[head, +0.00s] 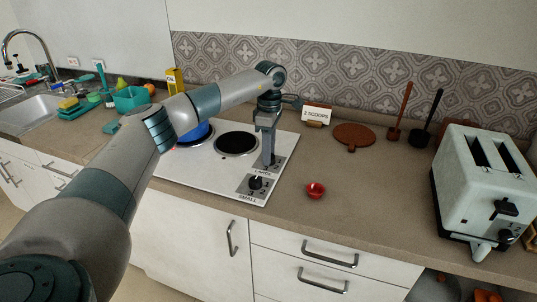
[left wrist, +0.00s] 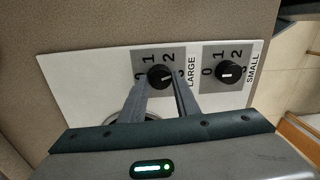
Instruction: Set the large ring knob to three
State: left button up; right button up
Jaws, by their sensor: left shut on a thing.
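The white cooktop (head: 215,180) has two black knobs on its right end, with dials numbered 0 to 3. The large ring knob (left wrist: 160,76), beside the label LARGE, sits between the fingers of my left gripper (left wrist: 161,88). In the head view my left gripper (head: 268,162) reaches straight down onto that knob and mostly hides it. Its fingers are shut on the knob. I cannot tell clearly which number the large knob points to. The small ring knob (left wrist: 230,72), beside SMALL, is untouched; it also shows in the head view (head: 256,183). My right gripper is not in view.
A black burner (head: 236,143) is bare; a blue pot (head: 196,132) stands to its left, partly behind my arm. A "2 SCOOPS" sign (head: 316,114) stands behind. The counter between is clear.

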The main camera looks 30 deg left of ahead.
pick_arm(q)
jog(key=m, duration=0.2)
jog(key=shift+w+m, duration=0.1)
jog(key=shift+m, duration=0.3)
jog(key=shift+r+m, duration=0.1)
jog(key=shift+m, duration=0.3)
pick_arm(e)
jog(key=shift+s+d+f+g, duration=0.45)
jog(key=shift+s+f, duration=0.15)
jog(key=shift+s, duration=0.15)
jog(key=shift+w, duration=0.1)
pick_arm(q)
jog(key=o, duration=1)
jog(key=shift+o, duration=0.2)
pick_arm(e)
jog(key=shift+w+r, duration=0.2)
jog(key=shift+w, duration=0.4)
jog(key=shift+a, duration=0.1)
